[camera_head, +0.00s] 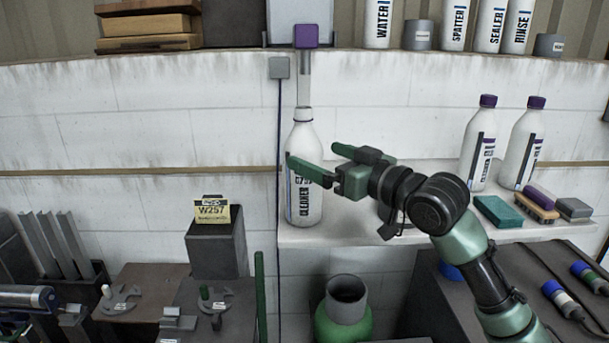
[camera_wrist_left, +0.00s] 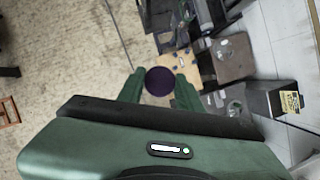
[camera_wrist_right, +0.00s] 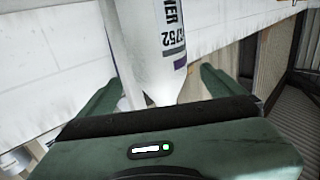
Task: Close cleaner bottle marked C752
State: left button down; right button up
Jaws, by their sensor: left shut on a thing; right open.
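The white cleaner bottle (camera_head: 304,205) stands upright at the left end of the white shelf. Its C752 marking shows in the right wrist view, on the bottle (camera_wrist_right: 160,45). Its neck carries no purple cap like its neighbours'. My right gripper (camera_head: 312,152) is open at the bottle, one finger crossing in front of it; in the right wrist view the bottle lies between the spread fingers (camera_wrist_right: 156,78). My left gripper (camera_wrist_left: 159,80) is outside the head view. In the left wrist view it is shut on a round dark purple cap (camera_wrist_left: 160,82), over the floor.
A purple block (camera_head: 306,36) on a grey stem shows above the bottle's neck; I cannot tell if they touch. Two purple-capped bottles (camera_head: 479,145) (camera_head: 522,148), a teal sponge (camera_head: 497,211) and a brush (camera_head: 536,205) stand right. A dark box (camera_head: 216,247) marked W257 stands lower left.

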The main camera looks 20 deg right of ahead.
aim_at(304, 149)
pick_arm(q)
jog(key=shift+w, duration=0.15)
pick_arm(e)
jog(key=shift+w+a, duration=0.1)
jog(key=shift+w, duration=0.1)
pick_arm(q)
jog(key=shift+w+a+r+p, duration=0.1)
jog(key=shift+r+p, duration=0.1)
jog(key=shift+p, duration=0.1)
pick_arm(e)
jog(key=shift+w+a, duration=0.15)
jog(key=shift+w, duration=0.2)
pick_arm(q)
notch_tip(304, 149, up, 2)
jog(key=shift+r+p, duration=0.15)
jog(key=shift+p, duration=0.95)
pick_arm(e)
jog(key=x, duration=0.3)
jog(key=shift+w+a, duration=0.1)
jog(key=shift+w, duration=0.1)
pick_arm(q)
jog(key=shift+r, duration=0.1)
pick_arm(e)
jog(key=shift+w+a+f, duration=0.1)
jog(key=shift+w+a, duration=0.05)
jog(key=shift+w, duration=0.15)
jog(key=shift+w+f, duration=0.15)
jog(key=c, duration=1.8)
grip_shut()
jog(key=shift+r, duration=0.3)
